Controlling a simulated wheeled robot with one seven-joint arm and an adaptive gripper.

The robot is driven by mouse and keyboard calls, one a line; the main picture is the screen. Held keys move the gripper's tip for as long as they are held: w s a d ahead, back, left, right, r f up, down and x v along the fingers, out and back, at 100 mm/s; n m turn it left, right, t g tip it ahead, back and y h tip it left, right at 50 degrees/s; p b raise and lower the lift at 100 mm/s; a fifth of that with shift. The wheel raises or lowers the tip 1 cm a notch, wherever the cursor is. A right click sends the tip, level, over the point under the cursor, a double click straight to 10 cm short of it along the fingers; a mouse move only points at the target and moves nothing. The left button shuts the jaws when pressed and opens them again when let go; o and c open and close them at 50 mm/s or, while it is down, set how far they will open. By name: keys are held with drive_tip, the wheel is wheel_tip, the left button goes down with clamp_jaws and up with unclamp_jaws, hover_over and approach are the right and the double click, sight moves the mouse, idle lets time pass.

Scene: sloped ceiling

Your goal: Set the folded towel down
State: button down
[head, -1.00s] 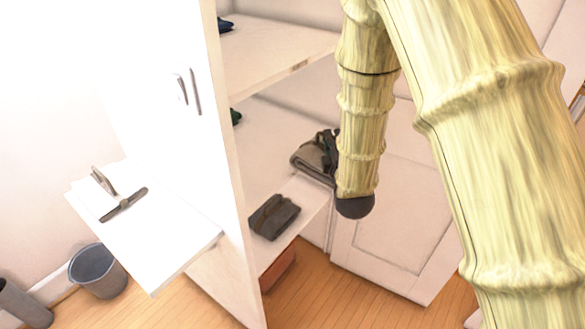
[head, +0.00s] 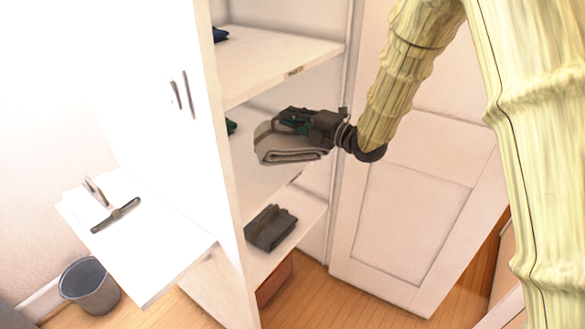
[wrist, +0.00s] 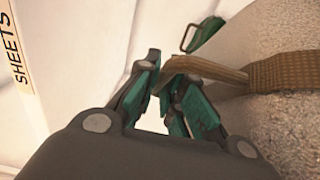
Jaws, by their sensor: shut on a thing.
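The folded towel (head: 280,153) is grey-beige, with a brown strap around it. My gripper (head: 298,121) is shut on it and holds it from above and the right, in the open cabinet, in front of the middle shelf (head: 262,187). I cannot tell whether the towel touches that shelf. In the wrist view the towel (wrist: 285,125) fills the right side, and my gripper's dark and green fingers (wrist: 168,85) close around the strap's loop (wrist: 205,69). The towel's far side is hidden.
A dark folded bundle (head: 270,229) lies on the lower shelf, above a reddish-brown box (head: 272,282). An open cabinet door (head: 410,232) stands at right. A "SHEETS" label (wrist: 14,50) marks a shelf edge. A green thing (head: 231,127) sits deeper inside.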

drive_tip(key=shift+f+p, duration=0.6)
drive_tip(key=shift+f, duration=4.15)
drive_tip(key=shift+f, duration=0.1)
drive_tip(key=shift+f, duration=0.1)
drive_tip(key=c, duration=1.5)
unclamp_jaws()
drive_tip(key=shift+c, duration=0.2)
drive_tip(key=shift+d+r, duration=0.1)
drive_tip(key=shift+r, duration=0.1)
